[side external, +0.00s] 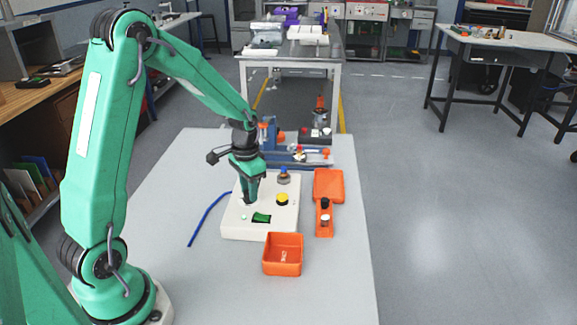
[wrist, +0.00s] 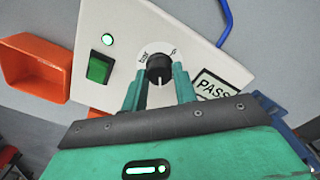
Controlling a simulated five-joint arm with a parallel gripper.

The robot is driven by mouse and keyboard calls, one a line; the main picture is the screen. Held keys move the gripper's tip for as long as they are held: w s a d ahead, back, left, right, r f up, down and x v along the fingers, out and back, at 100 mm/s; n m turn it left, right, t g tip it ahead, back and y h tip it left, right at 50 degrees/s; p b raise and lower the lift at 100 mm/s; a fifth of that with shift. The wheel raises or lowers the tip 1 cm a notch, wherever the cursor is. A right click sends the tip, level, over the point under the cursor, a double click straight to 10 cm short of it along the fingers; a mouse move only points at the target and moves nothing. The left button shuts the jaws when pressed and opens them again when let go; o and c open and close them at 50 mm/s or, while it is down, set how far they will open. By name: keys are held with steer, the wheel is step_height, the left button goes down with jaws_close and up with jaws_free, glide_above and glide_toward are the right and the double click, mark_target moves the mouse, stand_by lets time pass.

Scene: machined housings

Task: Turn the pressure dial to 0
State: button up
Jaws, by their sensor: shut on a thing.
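The pressure dial (wrist: 160,66) is a black knob with a white pointer line, on a white panel box (side external: 262,226) that also shows in the wrist view (wrist: 113,28). A round white scale plate surrounds it, with "bar" and a small mark printed on it. The pointer line faces the bottom of the wrist view, towards my palm. My gripper (side external: 249,200) reaches down onto the box, its fingers on both sides of the knob in the wrist view (wrist: 158,84), shut on it. In the side view my gripper mostly hides the dial.
The box carries a green switch (wrist: 99,67), a lit green lamp (wrist: 108,39), a yellow button (side external: 282,199) and a PASS label (wrist: 213,88). An orange bin (side external: 282,256) stands in front.

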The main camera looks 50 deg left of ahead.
steer(key=shift+m, duration=0.4)
steer(key=o, duration=1)
steer(key=shift+c, duration=0.2)
steer(key=shift+r, duration=0.1)
step_height(320, 180, up, 7)
steer(key=shift+r, duration=0.35)
steer(key=shift+r, duration=0.1)
